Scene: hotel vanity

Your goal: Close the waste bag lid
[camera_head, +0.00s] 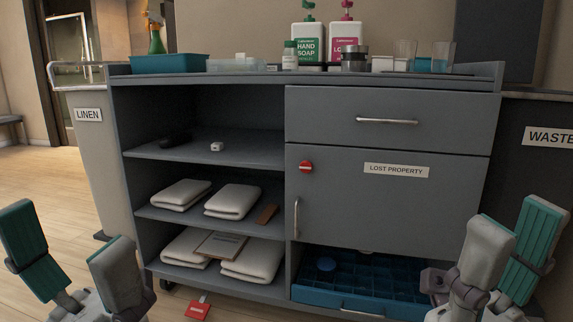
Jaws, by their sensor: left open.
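The waste bag (541,165) hangs at the right end of the cart and is cut off by the picture's right edge. My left gripper (70,262) is open and empty at the lower left, far from the waste bag. My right gripper (512,250) is at the lower right, below the WASTE label; its finger gap is unclear.
The grey cart (390,215) fills the middle, with bottles, cups and a blue bin (168,63) on top. Folded towels (233,201) lie on its shelves. A blue drawer (362,290) sticks out low, near my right gripper. The linen bag (105,175) hangs at left.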

